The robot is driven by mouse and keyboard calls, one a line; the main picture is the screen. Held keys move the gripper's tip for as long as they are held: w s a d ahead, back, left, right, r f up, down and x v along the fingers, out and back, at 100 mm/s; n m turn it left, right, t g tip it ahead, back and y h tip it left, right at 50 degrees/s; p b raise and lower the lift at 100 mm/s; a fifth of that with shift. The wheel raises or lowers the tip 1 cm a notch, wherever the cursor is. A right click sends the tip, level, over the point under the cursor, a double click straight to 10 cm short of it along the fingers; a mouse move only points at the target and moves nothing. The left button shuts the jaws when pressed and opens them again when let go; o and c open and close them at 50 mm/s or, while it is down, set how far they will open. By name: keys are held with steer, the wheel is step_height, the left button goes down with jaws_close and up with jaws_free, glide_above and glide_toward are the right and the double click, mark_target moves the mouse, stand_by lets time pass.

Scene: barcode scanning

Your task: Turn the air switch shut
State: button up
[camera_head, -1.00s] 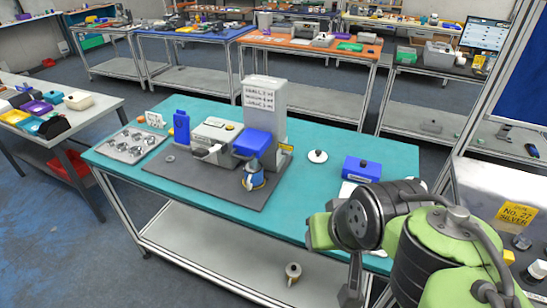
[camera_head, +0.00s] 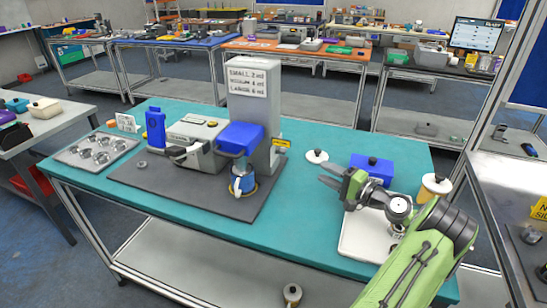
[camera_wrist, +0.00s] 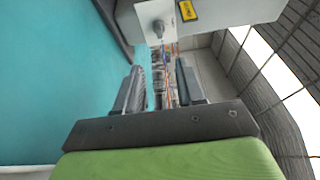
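The tall grey machine (camera_head: 252,110) stands on the dark mat on the teal table. A yellow label (camera_head: 281,143) is on its right edge. In the wrist view, a small grey knob (camera_wrist: 159,27), seemingly the air switch, sits on a white plate beside the yellow label (camera_wrist: 188,10). The knob is too small to make out in the head view. My gripper (camera_head: 324,174) is open and empty above the table, right of the machine and apart from it. Its two fingers (camera_wrist: 158,88) show in the wrist view, with the knob ahead of the gap between them.
A blue cup (camera_head: 242,182) stands under the machine's blue head (camera_head: 240,138). Bare teal table lies in front of the gripper.

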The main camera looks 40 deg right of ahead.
mark_target(281, 150)
steer(key=w, duration=0.5)
steer(key=w+a, duration=0.1)
steer(key=w, duration=0.3)
steer(key=w+b, duration=0.1)
steer(key=w, duration=0.4)
steer(key=shift+w+a, duration=0.15)
steer(key=shift+w, duration=0.15)
jaws_close()
